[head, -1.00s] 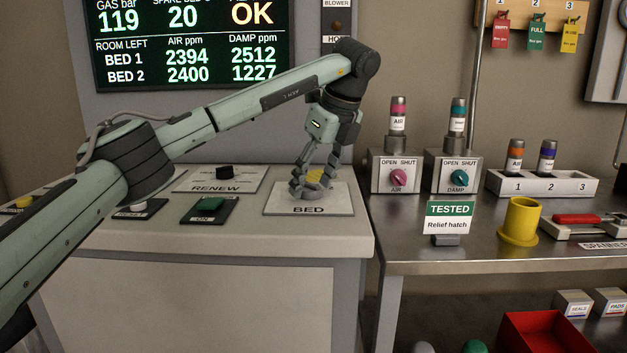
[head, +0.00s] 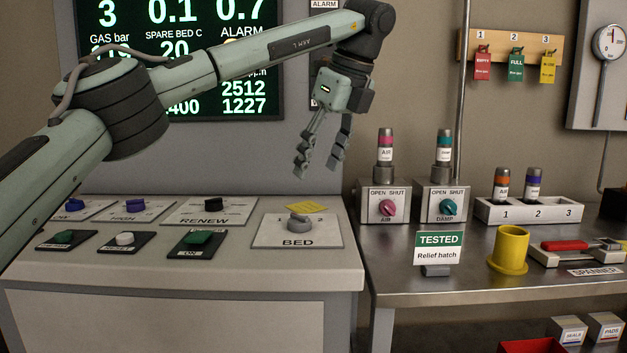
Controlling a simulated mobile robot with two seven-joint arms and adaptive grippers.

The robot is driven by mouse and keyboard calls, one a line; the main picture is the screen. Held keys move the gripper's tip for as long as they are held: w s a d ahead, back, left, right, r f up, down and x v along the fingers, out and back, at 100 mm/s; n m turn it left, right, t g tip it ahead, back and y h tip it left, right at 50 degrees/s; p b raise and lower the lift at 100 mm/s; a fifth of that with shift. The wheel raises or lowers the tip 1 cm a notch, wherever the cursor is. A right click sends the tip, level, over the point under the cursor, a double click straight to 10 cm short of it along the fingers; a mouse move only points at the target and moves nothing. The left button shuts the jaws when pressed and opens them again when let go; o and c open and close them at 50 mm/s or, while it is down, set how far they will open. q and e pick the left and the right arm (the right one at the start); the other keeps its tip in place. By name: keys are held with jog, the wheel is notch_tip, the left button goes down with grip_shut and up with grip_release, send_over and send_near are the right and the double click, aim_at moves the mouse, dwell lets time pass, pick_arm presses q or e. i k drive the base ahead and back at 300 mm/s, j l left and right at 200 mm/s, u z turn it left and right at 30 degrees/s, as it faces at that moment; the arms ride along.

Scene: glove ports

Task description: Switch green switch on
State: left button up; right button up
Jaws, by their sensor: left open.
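A green switch (head: 198,238) sits on a black plate marked ON, on the sloping panel left of the BED plate. I cannot tell from the frame whether either is on or off. My left gripper (head: 318,172) is open and empty, fingers pointing down. My right gripper is out of view.
Between the two green controls is a white button (head: 125,239). Behind are the black RENEW knob (head: 213,204) and blue knobs (head: 134,206). A metal bench (head: 460,270) with a yellow cup (head: 509,249) stands right.

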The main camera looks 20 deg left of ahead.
aim_at(199, 236)
jog(key=k, duration=1.5)
